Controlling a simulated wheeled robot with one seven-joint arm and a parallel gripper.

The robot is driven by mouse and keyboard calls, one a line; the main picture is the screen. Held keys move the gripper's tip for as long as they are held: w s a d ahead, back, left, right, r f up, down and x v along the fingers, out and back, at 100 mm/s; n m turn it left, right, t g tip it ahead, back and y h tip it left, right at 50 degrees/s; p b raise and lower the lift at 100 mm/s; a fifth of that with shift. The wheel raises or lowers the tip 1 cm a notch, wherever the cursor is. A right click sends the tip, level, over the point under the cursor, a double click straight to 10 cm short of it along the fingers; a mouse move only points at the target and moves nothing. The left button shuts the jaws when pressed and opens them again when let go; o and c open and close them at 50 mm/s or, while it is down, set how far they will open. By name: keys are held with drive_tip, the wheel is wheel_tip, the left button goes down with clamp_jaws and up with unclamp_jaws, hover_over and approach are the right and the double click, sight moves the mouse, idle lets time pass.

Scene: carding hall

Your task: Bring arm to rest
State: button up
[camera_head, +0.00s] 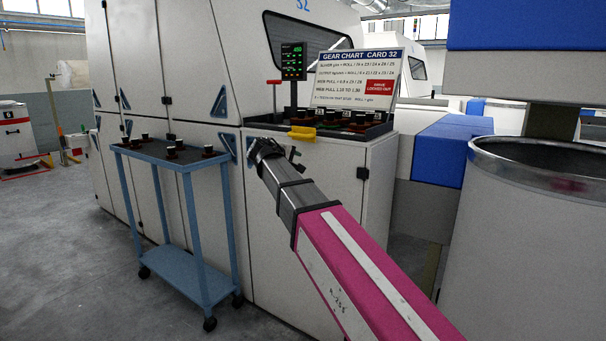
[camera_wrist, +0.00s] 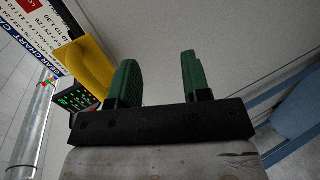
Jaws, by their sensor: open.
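My arm reaches out from the lower right in the head view, with a pink link and a dark end section. My gripper (camera_wrist: 158,78) shows two green fingers spread apart in the wrist view, with nothing between them. In the head view the gripper (camera_head: 262,148) is small and dark, in front of the white machine cabinet (camera_head: 330,190). It appears between the blue cart and the yellow holder (camera_head: 302,133). The yellow holder also shows close to the left finger in the wrist view (camera_wrist: 88,72).
A blue cart (camera_head: 183,262) with several dark pieces on top stands at left. A gear chart sign (camera_head: 355,78) and a green-lit display (camera_head: 293,61) stand above a dark tray (camera_head: 372,133). A large metal can (camera_head: 540,230) is at right.

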drive_tip(key=s+d+f+m+g+y, duration=0.2)
drive_tip(key=s+d+f+g, duration=0.15)
drive_tip(key=d+f, duration=0.6)
drive_tip(key=s+d+f+m+g+y, duration=0.15)
drive_tip(key=s+d+f, duration=0.3)
drive_tip(key=f, duration=0.95)
drive_tip(key=s+d+f+m+g+y, duration=0.1)
drive_tip(key=s+d+f+m+g, duration=0.3)
drive_tip(key=d+f, duration=0.55)
drive_tip(key=s+d+f+m+g+y, duration=0.1)
drive_tip(key=s+f+m+g+y, duration=0.1)
drive_tip(key=s+f, duration=0.9)
drive_tip(key=shift+s+d+f+m+y, duration=0.25)
drive_tip(key=shift+s+f+m+y, duration=0.2)
drive_tip(key=shift+f+y, duration=0.2)
